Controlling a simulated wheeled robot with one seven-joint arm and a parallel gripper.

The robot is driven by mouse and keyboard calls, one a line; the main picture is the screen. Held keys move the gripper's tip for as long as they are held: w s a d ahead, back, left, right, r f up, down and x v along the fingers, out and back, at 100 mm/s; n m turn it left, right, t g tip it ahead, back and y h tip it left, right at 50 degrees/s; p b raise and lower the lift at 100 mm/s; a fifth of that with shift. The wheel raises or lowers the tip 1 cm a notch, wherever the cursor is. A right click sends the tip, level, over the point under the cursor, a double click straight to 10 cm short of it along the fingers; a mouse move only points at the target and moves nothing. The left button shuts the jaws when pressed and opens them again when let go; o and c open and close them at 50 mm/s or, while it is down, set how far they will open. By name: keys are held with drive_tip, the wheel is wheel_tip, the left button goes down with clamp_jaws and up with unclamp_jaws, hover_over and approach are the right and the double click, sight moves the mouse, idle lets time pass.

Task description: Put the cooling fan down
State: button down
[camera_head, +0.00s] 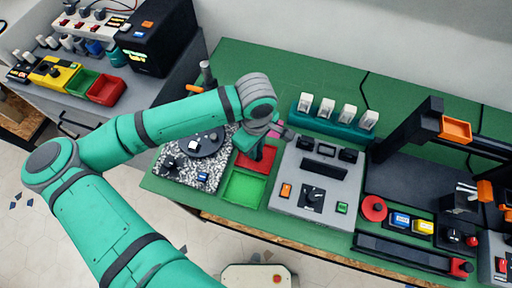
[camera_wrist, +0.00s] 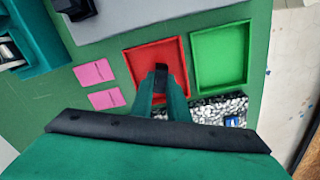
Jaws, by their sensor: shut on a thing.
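My gripper (camera_wrist: 161,92) is shut, its fingers reaching over the red tray in the wrist view. A small dark thing (camera_wrist: 161,70), likely the cooling fan, shows between the fingertips; the fingers hide most of it, and I cannot tell whether it touches the tray. The red tray (camera_wrist: 148,54) looks otherwise empty; it also shows in the head view (camera_head: 242,158), partly hidden by my gripper. The green tray (camera_wrist: 220,55) beside it is empty and lies nearer the table's front edge in the head view (camera_head: 243,188).
A grey panel with switches (camera_head: 326,208) stands right of the trays. A speckled plate (camera_head: 172,182) with a black disc lies on the left. A teal rack (camera_head: 325,127) with white blocks stands behind. Two pink notes (camera_wrist: 93,72) lie beside the red tray.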

drive_tip(key=shift+f, duration=0.15)
drive_tip(key=c, duration=1.7)
unclamp_jaws()
drive_tip(key=shift+w, duration=0.1)
wheel_tip(320, 180, up, 12)
drive_tip(key=shift+r, duration=0.2)
